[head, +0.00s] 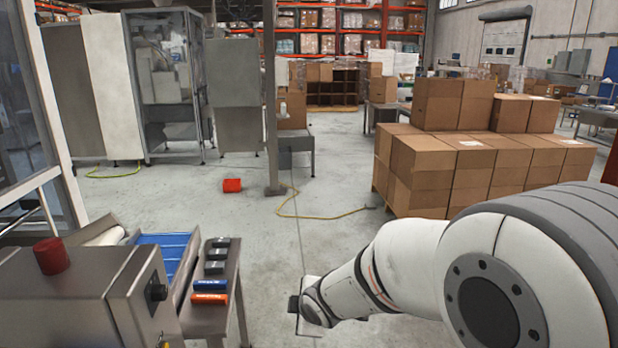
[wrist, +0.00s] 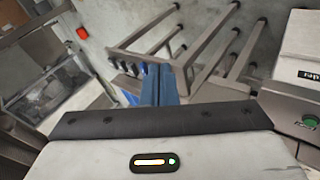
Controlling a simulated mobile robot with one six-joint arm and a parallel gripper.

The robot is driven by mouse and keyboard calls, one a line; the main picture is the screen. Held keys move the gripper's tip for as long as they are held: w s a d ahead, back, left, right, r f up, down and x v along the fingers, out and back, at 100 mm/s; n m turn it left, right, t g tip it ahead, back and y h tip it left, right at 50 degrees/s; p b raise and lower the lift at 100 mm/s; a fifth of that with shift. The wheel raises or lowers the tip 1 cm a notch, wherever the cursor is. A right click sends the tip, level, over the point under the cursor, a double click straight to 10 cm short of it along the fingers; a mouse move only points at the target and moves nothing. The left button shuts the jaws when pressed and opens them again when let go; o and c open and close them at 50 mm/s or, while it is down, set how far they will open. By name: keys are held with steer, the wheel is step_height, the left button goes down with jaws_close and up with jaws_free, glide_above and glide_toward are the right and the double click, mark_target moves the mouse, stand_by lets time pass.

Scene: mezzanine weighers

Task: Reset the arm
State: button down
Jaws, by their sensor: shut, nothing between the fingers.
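My gripper shows in the wrist view as two blue fingers (wrist: 159,82) standing side by side at the middle, in front of a dark bar. They are shut with nothing between them. In the head view my white arm reaches in from the right, and its dark wrist end is low in the middle; the fingers cannot be made out there. The gripper appears to be over the floor, to the right of a small metal table (head: 232,282) and apart from it.
A machine with a red button (head: 51,256) stands at left. Stacked cartons (head: 470,165) stand at right. A yellow cable (head: 325,214) crosses the open floor.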

steer(key=s+d+r+m+g+h, duration=0.1)
steer(key=s+d+r+m, duration=0.15)
steer(key=d, duration=0.25)
steer(key=s+d+r+m+h, duration=0.1)
steer(key=s+d+r+m, duration=0.15)
steer(key=d+m, duration=0.2)
steer(key=s+d+r+m+g+p, duration=0.1)
steer(key=s+d+m+g, duration=0.3)
steer(key=s, duration=1.2)
steer(key=d+r+m, duration=0.1)
steer(key=d+m, duration=0.2)
steer(key=m, duration=0.3)
steer(key=shift+d+r+m+h, duration=0.15)
steer(key=shift+r+m+h, duration=0.05)
steer(key=shift+m+h, duration=0.2)
steer(key=shift+s, duration=0.15)
